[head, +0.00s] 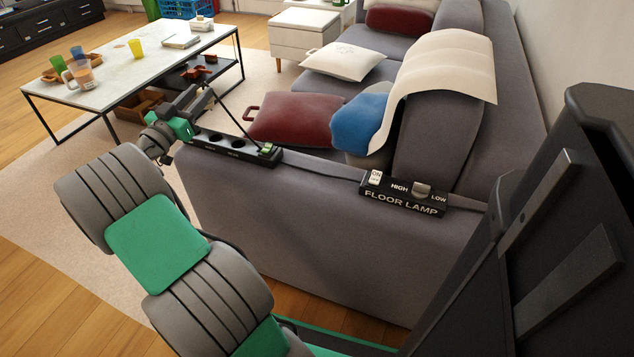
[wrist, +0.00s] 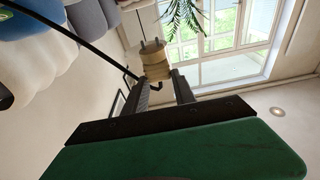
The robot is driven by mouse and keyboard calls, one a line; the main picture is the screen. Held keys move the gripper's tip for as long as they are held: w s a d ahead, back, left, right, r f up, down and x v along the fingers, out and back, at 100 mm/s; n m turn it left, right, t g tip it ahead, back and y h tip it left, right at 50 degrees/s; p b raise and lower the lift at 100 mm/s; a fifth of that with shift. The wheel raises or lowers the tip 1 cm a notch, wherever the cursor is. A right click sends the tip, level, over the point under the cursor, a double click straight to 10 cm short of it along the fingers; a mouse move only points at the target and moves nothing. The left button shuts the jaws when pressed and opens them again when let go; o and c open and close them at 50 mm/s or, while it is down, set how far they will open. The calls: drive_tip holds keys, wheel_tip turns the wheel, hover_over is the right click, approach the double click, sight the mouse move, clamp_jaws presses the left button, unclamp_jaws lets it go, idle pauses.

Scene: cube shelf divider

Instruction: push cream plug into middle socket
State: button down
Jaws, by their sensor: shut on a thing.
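The cream plug (wrist: 155,66) is tan in the wrist view, with two metal prongs pointing up and away from my gripper. My gripper (wrist: 157,80) is shut on it at the fingertips. In the head view my gripper (head: 205,96) is above the left end of the black socket strip (head: 252,157), apart from it; the plug is too small to make out there. The strip lies on the sofa's arm. Its round sockets show as dark circles, and the middle socket (head: 215,138) looks empty. A green-lit switch (head: 267,149) is at its right end.
A black floor-lamp control box (head: 403,194) lies on the sofa arm to the right. A red cushion (head: 291,118) and a blue cushion (head: 360,123) are behind the strip. A black cord (wrist: 75,38) crosses the wrist view. A low table (head: 130,62) stands at the back left.

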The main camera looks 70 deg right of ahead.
drive_tip(key=shift+f+b, duration=0.35)
drive_tip(key=shift+f, duration=0.6)
drive_tip(key=b, duration=0.5)
hover_over(210, 142)
wheel_tip(210, 142, down, 6)
drive_tip(key=shift+s+r, duration=0.1)
drive_tip(key=shift+r, duration=0.1)
drive_tip(key=shift+b, duration=0.75)
drive_tip(key=shift+f, duration=1.7)
drive_tip(key=shift+f, duration=0.15)
drive_tip(key=c, duration=0.9)
unclamp_jaws()
drive_tip(key=shift+c, duration=0.2)
